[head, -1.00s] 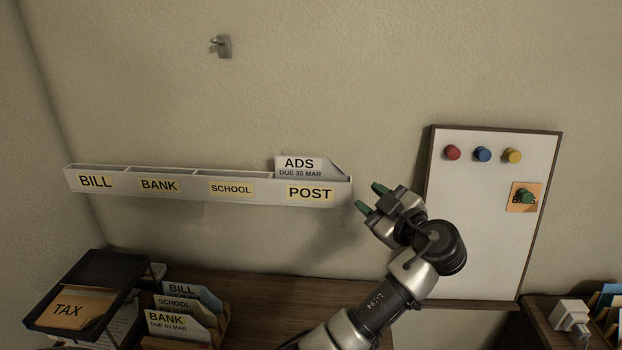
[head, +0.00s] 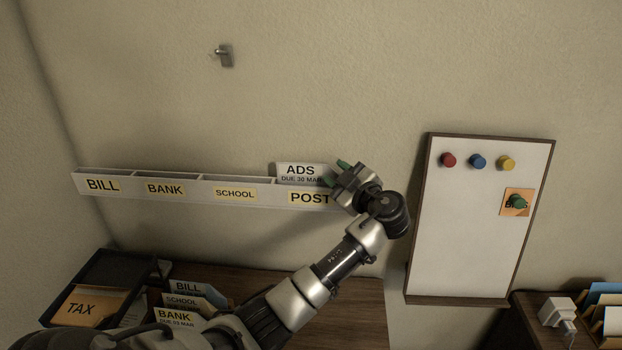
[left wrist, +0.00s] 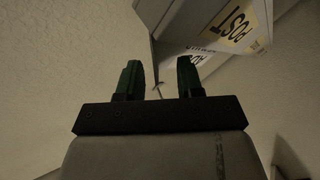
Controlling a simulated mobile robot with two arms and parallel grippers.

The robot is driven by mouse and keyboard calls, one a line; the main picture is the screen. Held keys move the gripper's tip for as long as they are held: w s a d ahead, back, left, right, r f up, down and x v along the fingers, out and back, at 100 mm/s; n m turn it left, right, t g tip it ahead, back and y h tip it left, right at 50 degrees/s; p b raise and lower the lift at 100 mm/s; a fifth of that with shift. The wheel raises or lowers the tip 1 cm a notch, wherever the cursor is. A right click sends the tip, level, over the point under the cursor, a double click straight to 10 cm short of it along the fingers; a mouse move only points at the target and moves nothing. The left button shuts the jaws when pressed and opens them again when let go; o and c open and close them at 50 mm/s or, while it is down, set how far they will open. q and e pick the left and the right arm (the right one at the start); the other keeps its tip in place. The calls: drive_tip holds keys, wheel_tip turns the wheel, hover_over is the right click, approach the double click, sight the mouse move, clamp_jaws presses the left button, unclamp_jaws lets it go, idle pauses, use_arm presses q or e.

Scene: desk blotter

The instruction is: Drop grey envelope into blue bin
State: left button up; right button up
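The grey envelope, a pale one marked ADS, DUE 30 MAR (head: 299,172), stands in the POST compartment at the right end of the wall rack (head: 235,194). My left gripper (head: 338,172) is at the right end of the rack, and its green fingertips overlap the envelope's right edge in the head view. In the left wrist view the gripper (left wrist: 158,78) has its fingers apart, with part of the ADS lettering (left wrist: 200,60) beyond the right finger. I cannot tell whether they touch the envelope. No blue bin shows. My right gripper is out of view.
A whiteboard (head: 460,250) with magnets and an orange note hangs to the right. Below are a dark tray with a TAX envelope (head: 82,309) and a sorter with several envelopes (head: 180,317). A metal hook (head: 225,55) is on the wall above.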

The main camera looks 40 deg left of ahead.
use_arm(q)
drive_tip(key=shift+d, duration=0.1)
clamp_jaws()
idle(0.3)
drive_tip(key=shift+r+b, duration=0.3)
wheel_tip(320, 180, up, 9)
drive_tip(key=b, duration=0.3)
drive_tip(key=shift+f, duration=0.2)
drive_tip(key=shift+r, duration=0.4)
